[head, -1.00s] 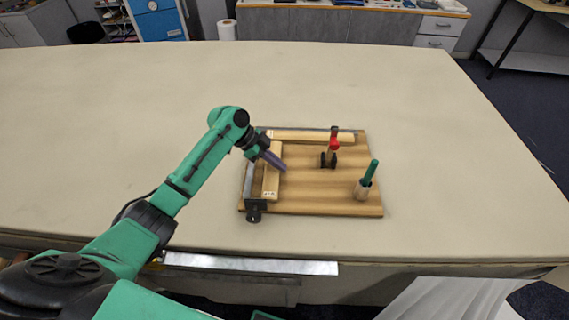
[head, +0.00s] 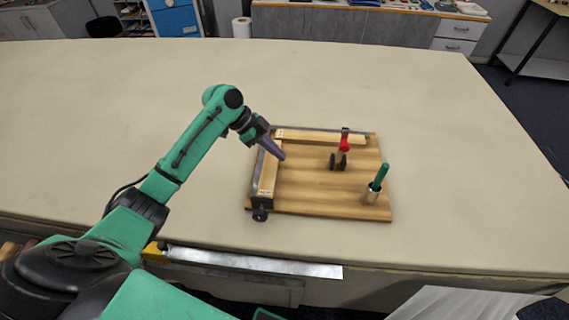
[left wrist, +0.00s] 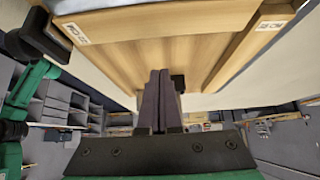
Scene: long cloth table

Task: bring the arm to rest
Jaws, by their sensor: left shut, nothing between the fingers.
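My left gripper (head: 279,154) is shut and empty. It is above the left part of a wooden board (head: 310,192), near the corner where two pale wooden strips meet. In the left wrist view its two dark fingers (left wrist: 158,80) are together, with the board (left wrist: 150,57) beyond them. One strip (head: 268,174) lies along the board's left side, and the other strip (head: 320,137) lies along its far side. I cannot tell whether the fingertips touch anything. My right gripper is not in view.
A red-handled clamp (head: 344,146) stands on the board's right half. A green-handled tool (head: 379,177) stands in a holder (head: 371,195) at its right edge. The cloth table (head: 460,150) is clear around the board.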

